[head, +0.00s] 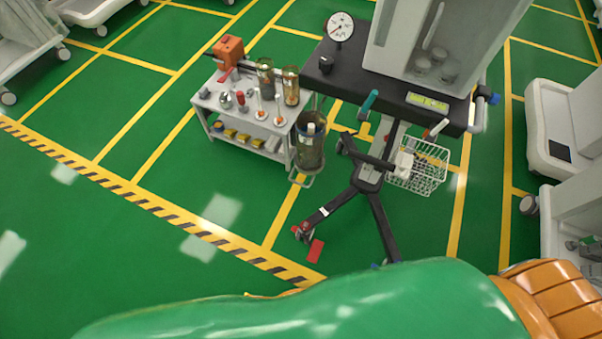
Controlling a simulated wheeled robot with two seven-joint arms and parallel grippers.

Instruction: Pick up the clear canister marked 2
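Two clear, brownish canisters stand at the back right of a small grey cart: a left one (265,78) and a right one (291,86). A larger clear container (310,138) with something white inside hangs or stands at the cart's right end. Any number on these is too small to read, so I cannot tell which is marked 2. Neither of my grippers is in view.
The cart (206,103) also holds an orange box (229,50) and small tools. To its right stands a machine with a dark shelf (390,91), a gauge (340,27), spread dark legs (383,226) and a white wire basket (420,168).

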